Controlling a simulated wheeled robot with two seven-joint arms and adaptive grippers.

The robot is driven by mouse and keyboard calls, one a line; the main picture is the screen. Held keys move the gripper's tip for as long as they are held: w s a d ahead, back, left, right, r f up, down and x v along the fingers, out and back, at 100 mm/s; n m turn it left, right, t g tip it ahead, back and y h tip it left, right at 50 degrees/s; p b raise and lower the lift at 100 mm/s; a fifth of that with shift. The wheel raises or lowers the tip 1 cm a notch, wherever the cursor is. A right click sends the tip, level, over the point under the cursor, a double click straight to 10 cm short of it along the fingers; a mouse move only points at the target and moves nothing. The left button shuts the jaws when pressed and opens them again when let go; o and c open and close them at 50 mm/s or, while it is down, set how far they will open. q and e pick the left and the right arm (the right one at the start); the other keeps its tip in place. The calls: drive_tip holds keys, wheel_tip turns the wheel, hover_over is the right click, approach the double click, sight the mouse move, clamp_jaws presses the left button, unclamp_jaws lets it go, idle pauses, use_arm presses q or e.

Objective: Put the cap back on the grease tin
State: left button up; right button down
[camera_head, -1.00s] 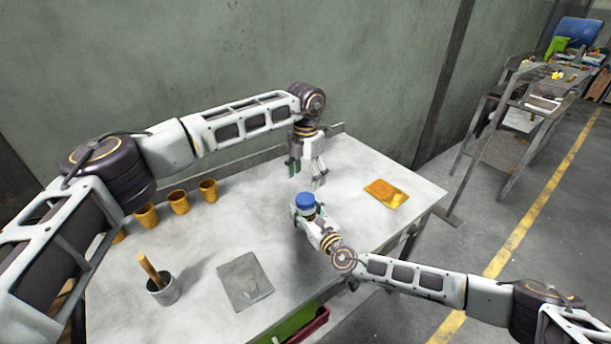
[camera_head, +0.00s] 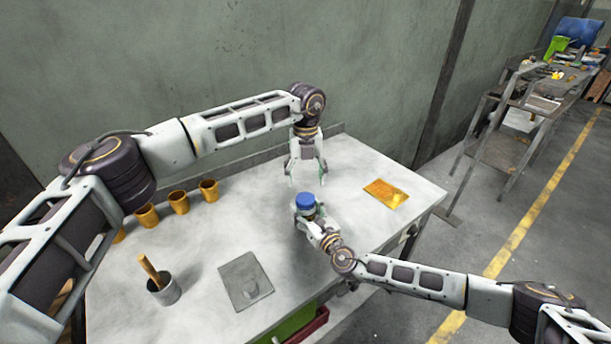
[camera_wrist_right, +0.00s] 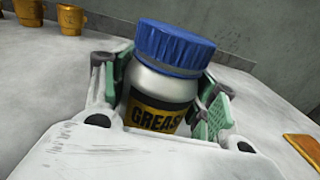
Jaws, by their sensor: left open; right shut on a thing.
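The grease tin (camera_wrist_right: 158,100) is a silver jar with a black and yellow GREASE label, upright in the right wrist view. Its blue ribbed cap (camera_wrist_right: 175,45) sits on top of the tin; I cannot tell how tightly. The cap also shows in the head view (camera_head: 306,201). My right gripper (camera_head: 308,212) is shut on the tin's body, with green pads on both sides, above the table. My left gripper (camera_head: 307,180) is open and empty, pointing down just above and behind the cap, apart from it.
The grey table (camera_head: 215,245) carries several brown cups (camera_head: 179,202) at the left. A grey pot with a wooden handle (camera_head: 163,290) and a dark grey plate (camera_head: 244,280) lie at the front. A yellow-orange pad (camera_head: 386,193) lies at the right. A wall stands behind.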

sight(305, 198)
use_arm(q)
drive_tip(key=n, duration=0.5)
drive_tip(key=shift+n, duration=0.3)
drive_tip(key=n, duration=0.5)
drive_tip(key=shift+f, duration=0.2)
idle(0.3)
drive_tip(key=shift+f, duration=3.85)
drive_tip(key=shift+c, duration=0.4)
drive_tip(key=c, duration=1)
